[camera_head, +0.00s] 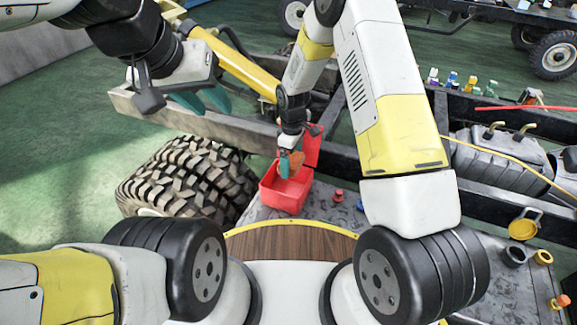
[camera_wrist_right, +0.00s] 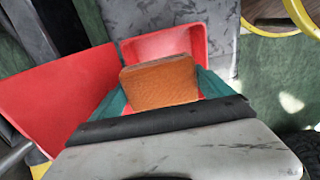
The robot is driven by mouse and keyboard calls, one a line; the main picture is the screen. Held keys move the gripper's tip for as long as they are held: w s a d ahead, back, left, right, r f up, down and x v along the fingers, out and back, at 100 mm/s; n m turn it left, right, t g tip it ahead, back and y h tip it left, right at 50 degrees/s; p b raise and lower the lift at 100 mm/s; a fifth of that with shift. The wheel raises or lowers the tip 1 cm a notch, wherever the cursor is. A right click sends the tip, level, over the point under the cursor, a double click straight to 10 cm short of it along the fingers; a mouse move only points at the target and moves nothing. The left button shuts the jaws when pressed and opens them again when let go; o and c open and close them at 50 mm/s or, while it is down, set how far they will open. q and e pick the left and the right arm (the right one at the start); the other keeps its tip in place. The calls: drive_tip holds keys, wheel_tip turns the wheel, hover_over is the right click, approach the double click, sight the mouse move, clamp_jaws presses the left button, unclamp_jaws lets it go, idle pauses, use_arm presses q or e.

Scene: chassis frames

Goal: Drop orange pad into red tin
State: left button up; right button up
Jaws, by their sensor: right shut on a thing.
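The red tin (camera_head: 284,196) stands on the grey table in front of me, its lid (camera_head: 313,146) standing open at the back right. My right gripper (camera_head: 291,165) is over the tin's opening, shut on the orange pad (camera_head: 296,162). In the right wrist view the orange pad (camera_wrist_right: 160,82) sits between the teal fingers, with the red tin (camera_wrist_right: 165,44) behind it and the red lid (camera_wrist_right: 55,90) to the left. My left gripper (camera_head: 200,99) is up at the upper left, away from the tin, its teal fingers apart and nothing seen between them.
A big tyre (camera_head: 190,180) lies left of the tin. Chassis rails (camera_head: 225,128) run behind it. A small red knob (camera_head: 338,195) is right of the tin. Small coloured parts line the far rail.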

drive_tip(key=o, duration=1.2)
drive_tip(key=shift+r, duration=0.1)
wheel_tip(320, 180, up, 8)
drive_tip(key=shift+f, duration=0.2)
